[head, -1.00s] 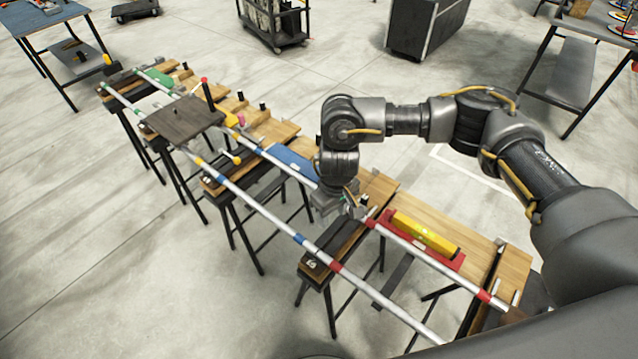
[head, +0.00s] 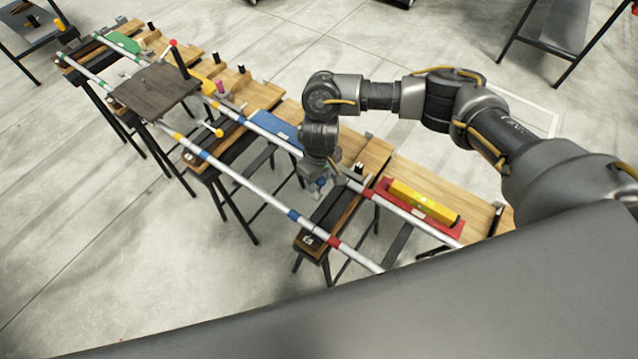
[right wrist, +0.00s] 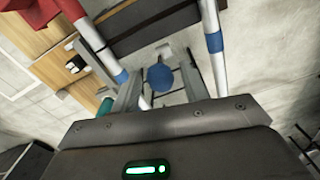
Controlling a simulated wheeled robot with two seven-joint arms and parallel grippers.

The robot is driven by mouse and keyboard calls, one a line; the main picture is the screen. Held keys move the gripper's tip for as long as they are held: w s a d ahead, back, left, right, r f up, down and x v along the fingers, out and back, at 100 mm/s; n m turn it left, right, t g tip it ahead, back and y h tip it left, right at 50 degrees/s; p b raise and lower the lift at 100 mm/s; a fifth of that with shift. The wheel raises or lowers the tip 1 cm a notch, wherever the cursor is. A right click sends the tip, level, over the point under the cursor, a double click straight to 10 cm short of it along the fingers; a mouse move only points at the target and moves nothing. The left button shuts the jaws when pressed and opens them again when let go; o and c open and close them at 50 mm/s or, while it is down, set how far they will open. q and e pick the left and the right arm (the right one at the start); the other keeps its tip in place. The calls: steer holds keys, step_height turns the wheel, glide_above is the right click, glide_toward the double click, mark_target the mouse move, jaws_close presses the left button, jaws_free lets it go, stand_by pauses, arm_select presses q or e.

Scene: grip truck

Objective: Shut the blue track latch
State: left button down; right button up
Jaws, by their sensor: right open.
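The track is two long silver rails (head: 262,192) with coloured bands, laid over a row of trestles. My right gripper (head: 318,188) points down at the far rail, beside the dark end of a trestle. Whether the latch is shut cannot be seen. My left gripper is out of view.
A blue plate (head: 272,127) lies along the far rail. A yellow level (head: 423,203) lies on a red plate to the right. A dark board (head: 155,90) bridges the rails at the left, near a yellow-knobbed rod (head: 217,132). The floor in front is clear.

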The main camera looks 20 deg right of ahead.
mark_target(318, 190)
steer(key=shift+s+f, duration=0.25)
steer(key=shift+f, duration=0.75)
steer(key=shift+w+f, duration=0.1)
steer(key=shift+f, duration=0.3)
jaws_close()
